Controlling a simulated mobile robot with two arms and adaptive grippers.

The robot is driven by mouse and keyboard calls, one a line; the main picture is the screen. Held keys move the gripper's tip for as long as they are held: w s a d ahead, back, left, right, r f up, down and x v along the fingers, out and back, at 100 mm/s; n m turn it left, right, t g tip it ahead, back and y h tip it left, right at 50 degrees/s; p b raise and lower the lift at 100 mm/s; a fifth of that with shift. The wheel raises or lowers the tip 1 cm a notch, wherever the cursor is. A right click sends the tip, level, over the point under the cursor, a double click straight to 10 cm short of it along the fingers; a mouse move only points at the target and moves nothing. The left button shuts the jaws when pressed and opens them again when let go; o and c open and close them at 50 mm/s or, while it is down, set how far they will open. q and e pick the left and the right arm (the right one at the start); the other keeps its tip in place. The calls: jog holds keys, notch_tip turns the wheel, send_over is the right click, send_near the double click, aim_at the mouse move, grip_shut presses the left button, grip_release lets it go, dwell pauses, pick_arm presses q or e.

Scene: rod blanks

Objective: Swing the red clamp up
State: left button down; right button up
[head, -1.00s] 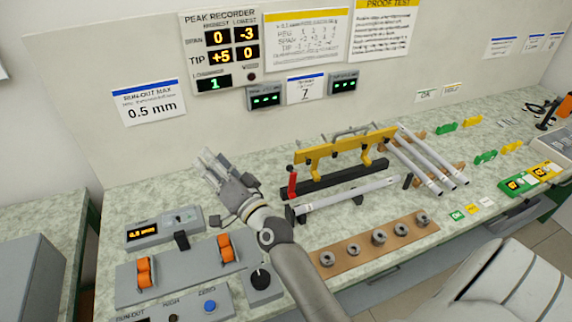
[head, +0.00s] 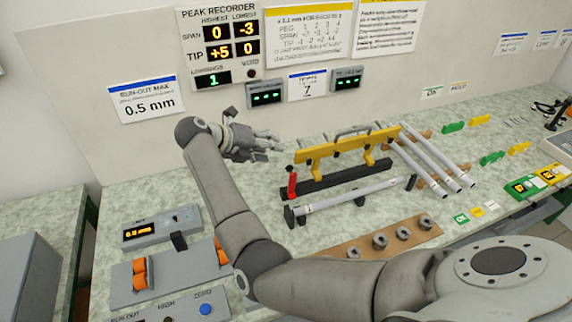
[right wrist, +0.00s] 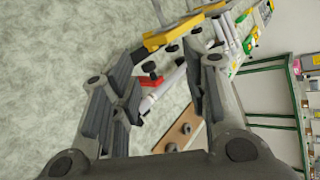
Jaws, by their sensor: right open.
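The red clamp (head: 292,186) stands upright at the left end of the black base (head: 330,182), beside the yellow beam (head: 345,144). In the right wrist view the red clamp (right wrist: 152,80) shows between my fingers, farther off, with a black knob near it. My right gripper (head: 277,143) is open and empty, above and a little left of the clamp, its fingers pointing right in the head view. It appears apart from the clamp. My left gripper is out of view.
A white rod (head: 350,194) lies in front of the base. Several rods (head: 437,158) lie on the right. A brown strip (head: 345,246) with metal rings is at the front, partly hidden by my right arm.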

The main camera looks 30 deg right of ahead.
aim_at(287, 168)
jog(key=shift+g+y, duration=0.7)
jog(key=shift+y, duration=0.1)
jog(key=d+f+p, duration=0.1)
jog(key=f, duration=0.1)
jog(key=s+d+f+p, duration=0.1)
jog(key=f, duration=0.1)
jog(key=d+f+p, duration=0.1)
jog(key=d+f, duration=0.1)
jog(key=f, duration=0.1)
jog(key=shift+s, duration=0.3)
jog(key=shift+d+f, duration=0.45)
jog(key=shift+f, duration=0.15)
jog(key=shift+s, duration=0.1)
jog(key=c, duration=0.8)
jog(key=shift+f, duration=0.1)
grip_shut()
